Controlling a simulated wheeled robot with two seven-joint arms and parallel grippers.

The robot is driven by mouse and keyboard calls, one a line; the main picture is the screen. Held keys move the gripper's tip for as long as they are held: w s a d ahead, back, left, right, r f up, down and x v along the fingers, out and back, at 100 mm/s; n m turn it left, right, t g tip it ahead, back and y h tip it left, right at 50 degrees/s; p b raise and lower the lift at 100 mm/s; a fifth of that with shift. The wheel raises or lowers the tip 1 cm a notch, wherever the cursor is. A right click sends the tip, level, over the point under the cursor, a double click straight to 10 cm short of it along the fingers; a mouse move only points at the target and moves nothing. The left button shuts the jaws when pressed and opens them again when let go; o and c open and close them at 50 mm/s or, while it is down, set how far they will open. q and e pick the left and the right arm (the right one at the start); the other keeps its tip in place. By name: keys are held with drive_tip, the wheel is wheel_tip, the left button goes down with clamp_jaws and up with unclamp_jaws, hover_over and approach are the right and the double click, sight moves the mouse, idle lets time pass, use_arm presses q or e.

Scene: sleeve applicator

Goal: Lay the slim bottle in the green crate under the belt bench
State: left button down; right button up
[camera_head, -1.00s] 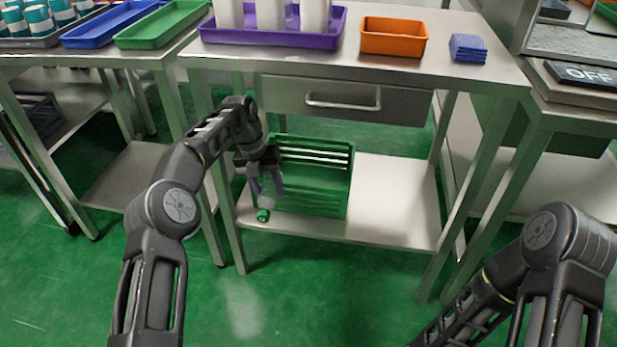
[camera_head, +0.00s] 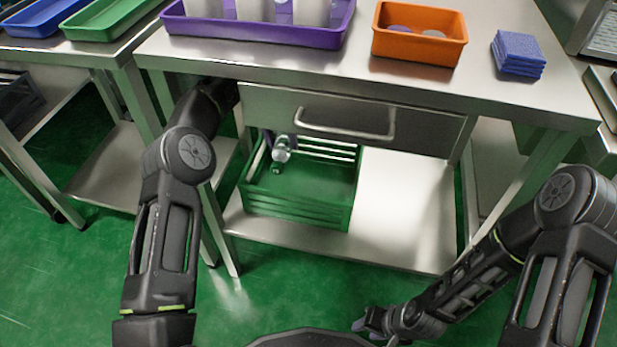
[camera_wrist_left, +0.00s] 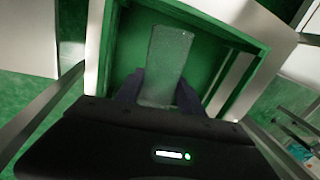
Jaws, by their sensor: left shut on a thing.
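The slim bottle (camera_head: 281,153), clear grey with a green cap, shows over the inside of the green crate (camera_head: 298,214) in the head view. In the left wrist view the bottle (camera_wrist_left: 167,60) lies between the two dark fingers of my left gripper (camera_wrist_left: 160,92), which is shut on it. The crate (camera_wrist_left: 235,36) surrounds it there; I cannot tell whether the bottle touches the crate floor. In the head view my left gripper is mostly hidden by the bench drawer. My right gripper (camera_head: 368,323) is low at the front, away from the crate; its opening is unclear.
The crate stands on the lower shelf (camera_head: 400,215) of the steel bench, with bare shelf to its right. The drawer (camera_head: 350,122) hangs close above it. A purple tray (camera_head: 255,32), orange bin (camera_head: 420,35) and blue stack (camera_head: 518,53) are on the bench top.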

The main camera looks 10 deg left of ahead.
use_arm(q)
drive_tip(key=shift+r, duration=0.1)
drive_tip(key=b, duration=0.2)
hover_over(286, 182)
wheel_tip(286, 182, down, 5)
drive_tip(key=shift+w+r, duration=0.1)
drive_tip(key=shift+r, duration=0.05)
drive_tip(key=shift+f, duration=0.2)
drive_tip(key=shift+f+b, duration=1.1)
drive_tip(key=shift+f, duration=1.4)
drive_tip(key=shift+f+b, duration=0.4)
drive_tip(key=shift+f, duration=0.25)
drive_tip(key=c, duration=0.7)
unclamp_jaws()
